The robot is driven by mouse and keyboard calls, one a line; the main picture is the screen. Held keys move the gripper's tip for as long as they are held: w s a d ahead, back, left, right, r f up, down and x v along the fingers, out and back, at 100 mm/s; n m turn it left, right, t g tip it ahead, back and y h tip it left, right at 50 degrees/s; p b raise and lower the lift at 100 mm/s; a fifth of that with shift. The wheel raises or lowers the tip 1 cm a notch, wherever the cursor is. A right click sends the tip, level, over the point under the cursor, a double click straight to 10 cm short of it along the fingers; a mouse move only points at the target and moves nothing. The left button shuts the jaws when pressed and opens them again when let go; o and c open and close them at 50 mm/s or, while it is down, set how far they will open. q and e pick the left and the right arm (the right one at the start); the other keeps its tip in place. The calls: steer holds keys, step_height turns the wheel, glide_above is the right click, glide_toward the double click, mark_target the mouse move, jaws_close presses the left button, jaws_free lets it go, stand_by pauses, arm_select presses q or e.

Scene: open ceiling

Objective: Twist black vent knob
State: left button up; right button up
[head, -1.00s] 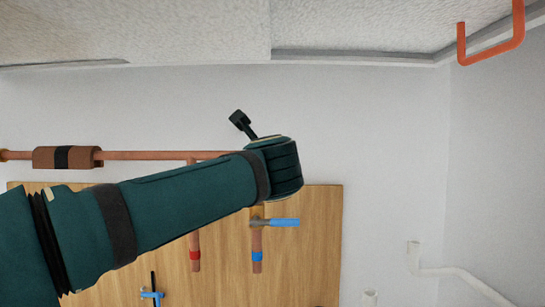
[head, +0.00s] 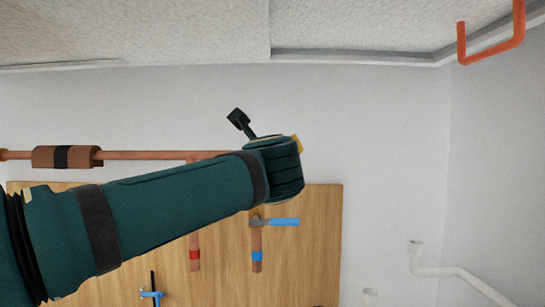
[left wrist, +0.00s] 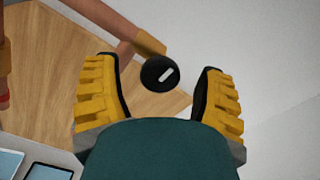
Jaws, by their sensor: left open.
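The black vent knob (left wrist: 160,73) is a round disc with a white slot-like mark across its face. In the left wrist view it sits at the end of a copper pipe with a brass-coloured fitting (left wrist: 149,44). My left gripper (left wrist: 162,90) has yellow ridged fingers, spread open on either side of the knob, with gaps showing on both sides. In the head view the dark green left arm hides the knob, and only a bit of yellow finger (head: 297,144) shows past the wrist. My right gripper is not in view.
A copper pipe (head: 145,155) with a brown-and-black wrap (head: 62,157) runs along the wall. A wooden board (head: 318,240) carries blue-handled valves (head: 284,222). White pipes (head: 450,271) stand at right, and an orange pipe (head: 513,35) hangs at top right.

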arm_select(q)
steer(key=s, duration=1)
steer(key=shift+s, duration=0.4)
